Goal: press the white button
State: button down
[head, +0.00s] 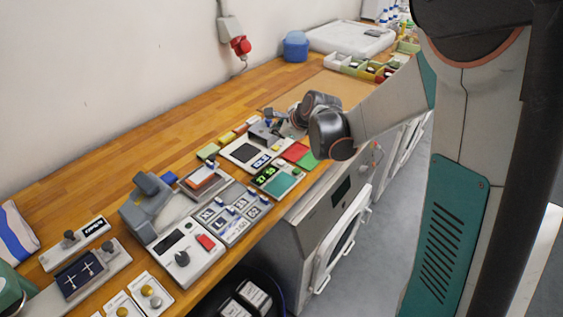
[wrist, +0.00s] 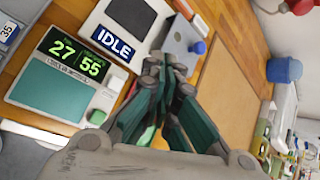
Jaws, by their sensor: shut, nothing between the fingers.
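In the head view the digit panel (head: 264,183) lies on the bench, below and left of my gripper (head: 289,121). My gripper is shut and empty, its fingertips (wrist: 165,60) together over the area beside the IDLE panel (wrist: 125,20), apart from both pale pieces.
A grey box with a blue knob (wrist: 198,47) stands close to the fingertips. Red (head: 295,152) and green (head: 308,161) pads lie under my arm. A grey console with a dark knob (head: 182,258) stands nearer. Bare wooden bench (head: 110,170) runs along the wall.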

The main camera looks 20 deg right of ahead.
aim_at(279, 163)
jog(key=shift+f, duration=0.15)
notch_tip(279, 163, down, 8)
jog(key=b, duration=0.6)
jog(key=shift+f, duration=0.25)
jog(key=shift+f+b, duration=0.15)
jog(key=shift+b, duration=0.15)
dwell(0.7)
jog(key=shift+f, duration=0.3)
jog(key=shift+f+b, duration=0.45)
jog(key=shift+b, duration=0.2)
dwell(0.5)
jog(key=shift+r, duration=0.15)
jog(key=shift+r+p, duration=0.6)
jog(key=shift+r, duration=0.15)
